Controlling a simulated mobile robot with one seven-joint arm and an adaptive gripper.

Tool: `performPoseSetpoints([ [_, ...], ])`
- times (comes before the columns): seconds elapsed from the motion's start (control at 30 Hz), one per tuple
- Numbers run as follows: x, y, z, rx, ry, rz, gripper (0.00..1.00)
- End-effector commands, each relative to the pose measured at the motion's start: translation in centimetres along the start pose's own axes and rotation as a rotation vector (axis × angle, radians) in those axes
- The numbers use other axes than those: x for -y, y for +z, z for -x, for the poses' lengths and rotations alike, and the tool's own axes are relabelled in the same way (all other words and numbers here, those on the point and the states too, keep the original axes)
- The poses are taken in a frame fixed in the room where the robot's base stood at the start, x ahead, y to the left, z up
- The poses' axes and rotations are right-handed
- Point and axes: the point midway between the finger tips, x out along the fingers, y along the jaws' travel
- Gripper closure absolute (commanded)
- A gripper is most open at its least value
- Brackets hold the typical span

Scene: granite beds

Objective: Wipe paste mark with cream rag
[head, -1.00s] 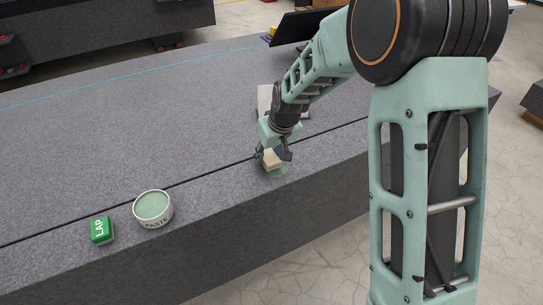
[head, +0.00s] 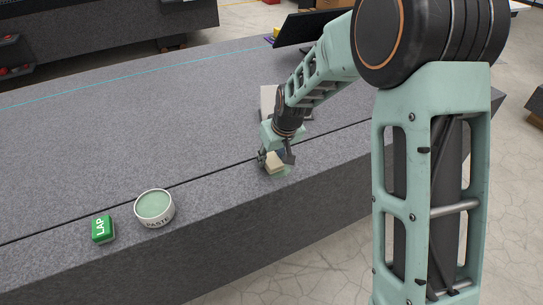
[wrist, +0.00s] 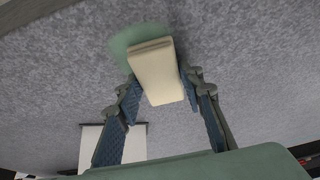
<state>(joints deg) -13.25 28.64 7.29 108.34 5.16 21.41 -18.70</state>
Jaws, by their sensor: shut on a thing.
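My gripper (head: 275,158) is shut on the cream rag (head: 273,164), a small folded pad held down at the granite surface near the bed's front edge. In the wrist view the rag (wrist: 157,75) sits between the two blue-padded fingers. The paste mark is a pale green smear (wrist: 124,42) showing around the rag's far end and left side. In the head view a bit of the mark (head: 285,171) shows at the rag's lower right. The rag covers part of the mark. Whether the rag presses on the stone is hard to tell.
A white tin of green paste (head: 154,207) and a green LAP block (head: 103,229) stand at the left on the granite bed (head: 120,130). A pale flat panel (head: 268,100) lies behind my gripper. A dark screen (head: 310,27) stands at the back. A dark groove crosses the bed.

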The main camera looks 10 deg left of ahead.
Motion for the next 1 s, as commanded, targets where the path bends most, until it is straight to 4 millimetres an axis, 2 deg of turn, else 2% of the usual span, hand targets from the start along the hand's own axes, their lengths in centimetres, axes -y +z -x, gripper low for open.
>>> performPoseSetpoints([
  [0.27, 0.0, 0.3, -0.2, 0.0, 0.0, -0.001, 0.84],
  [0.6, 0.0, 2.3, 0.8, 0.0, 0.0, -0.001, 0.84],
  [1.0, 0.0, 0.3, -0.3, 0.0, 0.0, 0.0, 0.84],
])
